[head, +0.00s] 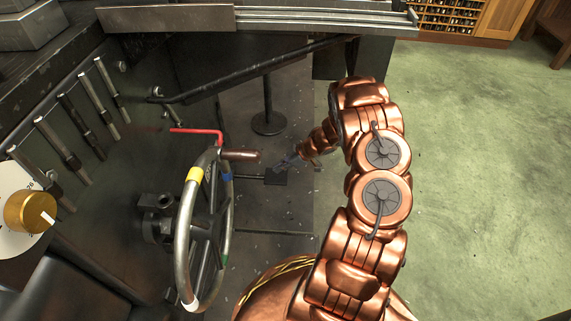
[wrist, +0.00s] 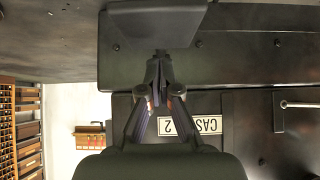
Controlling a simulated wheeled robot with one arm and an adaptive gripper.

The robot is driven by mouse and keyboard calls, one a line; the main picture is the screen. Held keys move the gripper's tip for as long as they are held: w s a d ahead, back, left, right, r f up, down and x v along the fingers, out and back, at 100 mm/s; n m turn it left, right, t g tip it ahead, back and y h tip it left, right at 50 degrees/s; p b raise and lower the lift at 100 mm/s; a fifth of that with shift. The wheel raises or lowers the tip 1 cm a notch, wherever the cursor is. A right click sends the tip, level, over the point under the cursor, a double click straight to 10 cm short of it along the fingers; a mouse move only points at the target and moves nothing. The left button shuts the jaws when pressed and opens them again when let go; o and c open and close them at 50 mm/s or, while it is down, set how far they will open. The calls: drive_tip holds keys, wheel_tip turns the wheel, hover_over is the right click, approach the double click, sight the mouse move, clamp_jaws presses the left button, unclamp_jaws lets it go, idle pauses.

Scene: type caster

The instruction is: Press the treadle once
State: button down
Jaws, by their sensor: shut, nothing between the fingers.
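The treadle (head: 276,178) shows in the head view as a small dark flat pad low above the floor, on a thin rod running left to the machine. In the wrist view the treadle (wrist: 155,24) is a dark plate at the top centre. My gripper (head: 281,166) reaches down to it from the right. In the wrist view my gripper (wrist: 160,60) is shut and empty, with its fingertips at the plate's near edge. I cannot tell whether they touch it.
A handwheel (head: 185,230) with a wooden handle (head: 241,155) stands left of the treadle. A red crank (head: 197,132) and a slanted dark bar (head: 255,72) are nearby. A round-based post (head: 268,123) stands behind. Green floor (head: 480,170) is open on the right.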

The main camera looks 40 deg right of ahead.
sight(280, 176)
drive_tip(key=shift+f+b, duration=0.3)
drive_tip(key=shift+f, duration=0.9)
wheel_tip(280, 176, down, 7)
drive_tip(key=t+y+b, duration=0.1)
drive_tip(key=b, duration=0.1)
drive_tip(key=shift+s+d+r+y+b, duration=0.15)
drive_tip(key=shift+s+r+y+b, duration=0.05)
drive_tip(key=shift+y+b, duration=0.2)
drive_tip(key=shift+f, duration=0.15)
drive_tip(key=shift+s+r, duration=0.1)
drive_tip(key=shift+r, duration=0.1)
drive_tip(key=shift+t, duration=0.3)
drive_tip(key=r, duration=0.1)
drive_tip(key=d+r, duration=0.1)
drive_tip(key=r, duration=0.1)
drive_tip(key=r+p, duration=0.1)
drive_tip(key=r, duration=0.1)
drive_tip(key=shift+s+d, duration=0.2)
drive_tip(key=shift+s, duration=0.2)
drive_tip(key=p+v, duration=0.3)
drive_tip(key=v, duration=0.6)
drive_tip(key=shift+s+d+f, duration=0.2)
drive_tip(key=shift+d, duration=0.05)
